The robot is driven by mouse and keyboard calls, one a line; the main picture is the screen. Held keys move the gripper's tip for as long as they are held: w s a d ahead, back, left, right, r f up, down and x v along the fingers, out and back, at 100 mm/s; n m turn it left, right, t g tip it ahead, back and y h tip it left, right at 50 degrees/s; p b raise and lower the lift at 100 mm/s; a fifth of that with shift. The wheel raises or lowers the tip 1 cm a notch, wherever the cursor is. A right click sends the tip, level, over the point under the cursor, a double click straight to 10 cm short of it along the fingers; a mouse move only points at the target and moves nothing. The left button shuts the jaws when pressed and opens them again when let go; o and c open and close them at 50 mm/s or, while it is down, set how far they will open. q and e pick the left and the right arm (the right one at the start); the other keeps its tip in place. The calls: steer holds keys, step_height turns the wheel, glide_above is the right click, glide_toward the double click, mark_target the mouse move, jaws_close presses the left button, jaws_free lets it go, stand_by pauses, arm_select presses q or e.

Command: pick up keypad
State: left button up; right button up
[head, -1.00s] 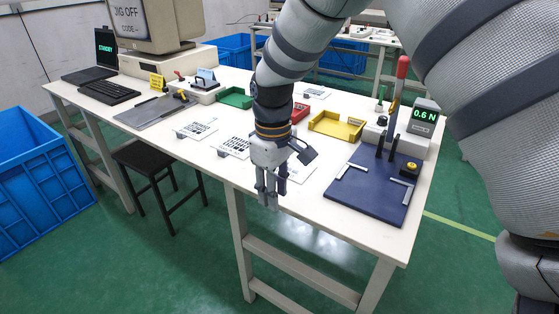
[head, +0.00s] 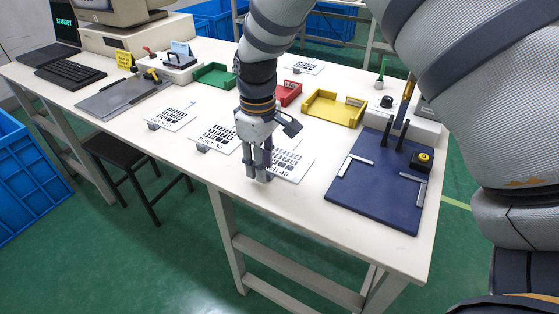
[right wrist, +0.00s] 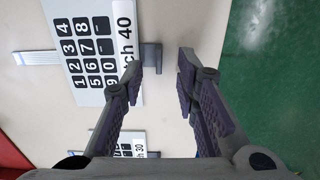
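The keypad film labelled "batch 40" (head: 296,163) lies flat near the table's front edge, partly hidden by my right gripper. In the right wrist view this white film (right wrist: 92,50) shows black number keys, a grey tab (right wrist: 151,56) at its labelled edge and a pale striped tail on the opposite side. My right gripper (head: 259,174) points down at the film's left front side. In the right wrist view it (right wrist: 160,68) is open and empty, with the tab seen between its fingertips. I cannot tell whether they touch it. My left gripper is not in view.
A "batch 30" film (head: 217,136) and another film (head: 172,117) lie to the left. Green (head: 214,75), red (head: 288,92) and yellow (head: 334,107) trays stand behind. A dark blue fixture plate (head: 375,190) with upright posts is to the right. The table's front edge is close.

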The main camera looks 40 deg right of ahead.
steer(key=shift+f, duration=0.75)
steer(key=shift+c, duration=0.5)
steer(key=shift+w, duration=0.1)
jaws_close()
steer(key=shift+r, duration=0.1)
